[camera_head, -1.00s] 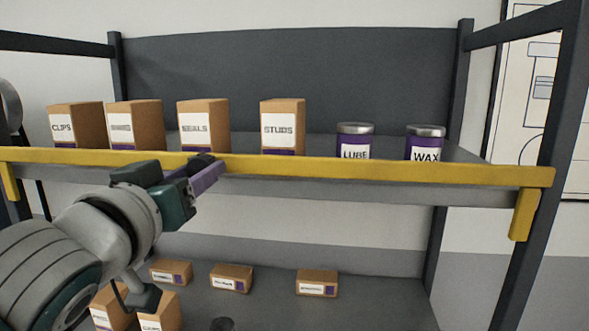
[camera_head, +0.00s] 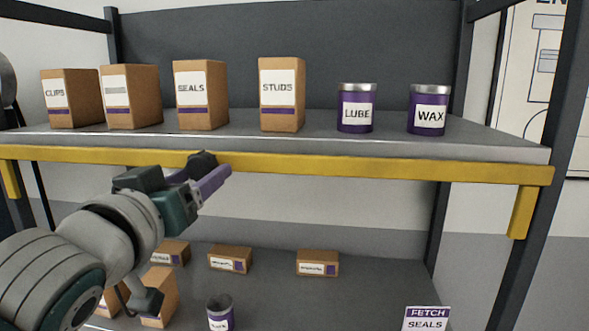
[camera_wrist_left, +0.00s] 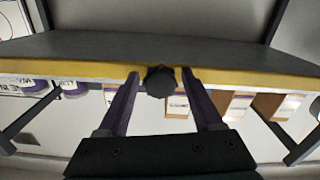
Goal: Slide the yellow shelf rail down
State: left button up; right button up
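The yellow shelf rail (camera_head: 380,168) runs across the front of the upper shelf (camera_head: 400,146). Its top now lies below the shelf's front edge, so the goods above show down to their bases. A dark knob (camera_head: 203,158) sits on the rail left of centre. My left gripper (camera_head: 212,172) is at this knob. In the left wrist view the two purple fingers (camera_wrist_left: 160,98) stand on either side of the knob (camera_wrist_left: 160,79), close to it. The rail has moved with the gripper, so it appears held there. My right gripper is not in view.
Boxes, among them the seals box (camera_head: 202,95) and studs box (camera_head: 282,95), stand on the upper shelf with a lube can (camera_head: 357,108) and a wax can (camera_head: 429,110). More boxes (camera_head: 318,263) and a fetch-seals sign (camera_head: 427,318) are below. Dark posts (camera_head: 545,140) flank the rack.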

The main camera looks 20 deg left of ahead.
pick_arm(q)
jog(key=shift+o, duration=0.6)
jog(key=shift+r, duration=0.1)
jog(key=b+v, duration=0.4)
jog(key=v, duration=0.6)
